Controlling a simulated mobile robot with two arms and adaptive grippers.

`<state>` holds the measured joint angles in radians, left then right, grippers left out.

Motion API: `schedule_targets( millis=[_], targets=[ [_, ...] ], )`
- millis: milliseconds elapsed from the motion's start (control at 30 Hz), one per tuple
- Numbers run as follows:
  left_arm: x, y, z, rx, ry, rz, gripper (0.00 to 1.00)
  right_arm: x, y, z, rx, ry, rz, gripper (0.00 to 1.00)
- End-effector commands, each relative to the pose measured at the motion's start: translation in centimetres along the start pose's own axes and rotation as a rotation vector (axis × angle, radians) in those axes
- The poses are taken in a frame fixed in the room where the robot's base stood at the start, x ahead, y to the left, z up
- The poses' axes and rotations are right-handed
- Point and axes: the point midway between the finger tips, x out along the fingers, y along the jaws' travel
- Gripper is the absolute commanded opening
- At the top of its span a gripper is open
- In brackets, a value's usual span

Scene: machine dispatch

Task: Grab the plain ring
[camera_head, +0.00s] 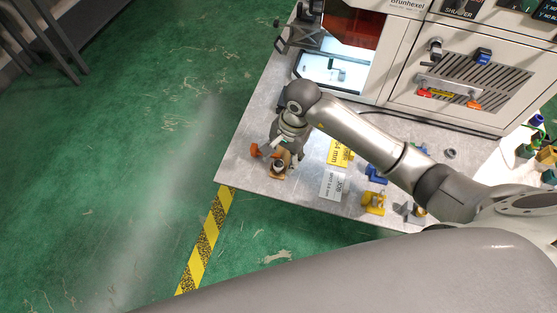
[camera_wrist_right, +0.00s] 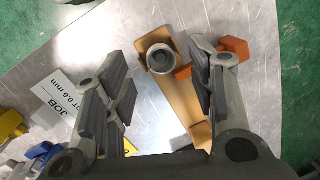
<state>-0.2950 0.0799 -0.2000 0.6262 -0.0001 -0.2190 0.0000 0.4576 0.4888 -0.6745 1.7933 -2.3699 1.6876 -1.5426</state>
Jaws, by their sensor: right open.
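A grey metal ring (camera_wrist_right: 162,57), round with a dark hollow, sits at the far end of a tan strip-shaped holder (camera_wrist_right: 183,98) in the right wrist view. I cannot tell for sure that it is the plain ring. In the head view the tan holder (camera_head: 277,174) is near the table's left corner. My right gripper (camera_head: 283,155) is just above it, partly hiding it. In the wrist view my right gripper (camera_wrist_right: 158,80) is open and empty, its fingers on either side of the ring's line. My left gripper is out of view.
A white label card (camera_head: 333,185), a yellow card (camera_head: 340,153), and blue (camera_head: 376,174) and yellow (camera_head: 373,203) parts lie to the right. Another small grey ring (camera_head: 449,153) lies near the machine (camera_head: 460,75).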

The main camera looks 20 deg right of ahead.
Motion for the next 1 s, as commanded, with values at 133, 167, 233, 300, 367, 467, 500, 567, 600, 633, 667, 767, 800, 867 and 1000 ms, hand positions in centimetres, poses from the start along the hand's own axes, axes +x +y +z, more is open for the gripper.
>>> schedule_targets(
  millis=[133, 167, 233, 300, 367, 467, 500, 567, 600, 633, 667, 767, 800, 867, 1000],
  targets=[
    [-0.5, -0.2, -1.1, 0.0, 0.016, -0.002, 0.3, 1.5, -0.1, 0.1, 0.0, -0.003, -0.001, 0.51],
    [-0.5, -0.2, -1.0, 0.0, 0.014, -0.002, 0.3, 1.6, -0.1, 0.1, -0.001, -0.001, -0.001, 0.51],
    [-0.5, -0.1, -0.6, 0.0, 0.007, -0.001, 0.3, 1.8, -0.1, 0.1, -0.002, 0.0, -0.002, 0.51],
    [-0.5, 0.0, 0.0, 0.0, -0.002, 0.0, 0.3, 1.8, -0.1, 0.1, -0.002, 0.0, -0.002, 0.51],
    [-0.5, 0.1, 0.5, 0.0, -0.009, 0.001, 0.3, 1.8, -0.1, 0.1, -0.002, 0.0, -0.002, 0.51],
    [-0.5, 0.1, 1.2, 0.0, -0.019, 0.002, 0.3, 1.8, -0.1, 0.1, -0.002, 0.0, -0.002, 0.42],
    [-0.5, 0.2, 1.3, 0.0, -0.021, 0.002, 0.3, 1.8, -0.1, 0.1, -0.002, 0.0, -0.002, 0.37],
    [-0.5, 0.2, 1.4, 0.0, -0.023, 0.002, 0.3, 1.8, -0.1, 0.1, -0.002, 0.0, -0.002, 0.29],
    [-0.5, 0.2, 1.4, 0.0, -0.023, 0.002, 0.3, 1.8, -0.1, 0.1, -0.001, 0.0, -0.002, 0.24],
    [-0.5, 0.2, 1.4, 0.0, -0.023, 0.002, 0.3, 1.8, -0.1, 0.1, -0.001, 0.0, -0.002, 0.2],
    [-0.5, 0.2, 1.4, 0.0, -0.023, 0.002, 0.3, 1.8, -0.1, 0.1, -0.001, 0.0, -0.002, 0.17],
    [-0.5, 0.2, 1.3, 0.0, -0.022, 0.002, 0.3, 1.8, -0.1, 0.1, -0.001, 0.0, -0.002, 0.07],
    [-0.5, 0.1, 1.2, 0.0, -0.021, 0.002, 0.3, 1.8, -0.1, 0.1, -0.001, 0.0, -0.002, 0.07],
    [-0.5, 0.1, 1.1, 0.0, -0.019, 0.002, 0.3, 1.8, -0.1, 0.1, -0.001, 0.0, -0.002, 0.07],
    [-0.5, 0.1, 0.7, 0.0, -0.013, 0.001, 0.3, 1.8, -0.1, 0.0, -0.001, 0.0, -0.002, 0.06]
  ],
)
